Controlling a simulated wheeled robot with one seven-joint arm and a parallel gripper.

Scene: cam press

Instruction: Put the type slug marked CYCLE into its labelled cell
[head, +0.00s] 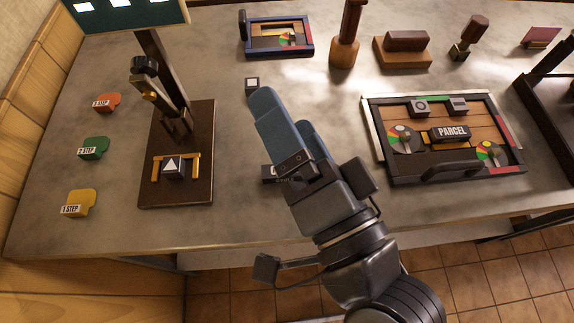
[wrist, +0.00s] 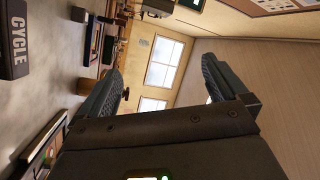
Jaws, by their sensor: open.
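The type slug marked CYCLE (wrist: 14,42) is a dark block with pale letters, lying on the worktop at the left edge of the wrist view. In the head view a dark block (head: 268,173) shows partly beside my gripper; most of it is hidden, so I cannot tell if it is the same slug. My gripper (head: 283,107) is open and empty above the middle of the worktop. Its two fingers also show apart in the wrist view (wrist: 160,66). A wood-floored frame (head: 374,135) at right holds a slug marked PARCEL (head: 453,132). No cell labelled CYCLE is readable.
A press with a dark base (head: 150,190) stands at left, beside orange, green and yellow step tags (head: 80,203). A small block (head: 252,85) lies beyond my fingers. A blue-edged tray (head: 250,51), wooden stamp (head: 345,50) and brown block (head: 402,52) stand behind.

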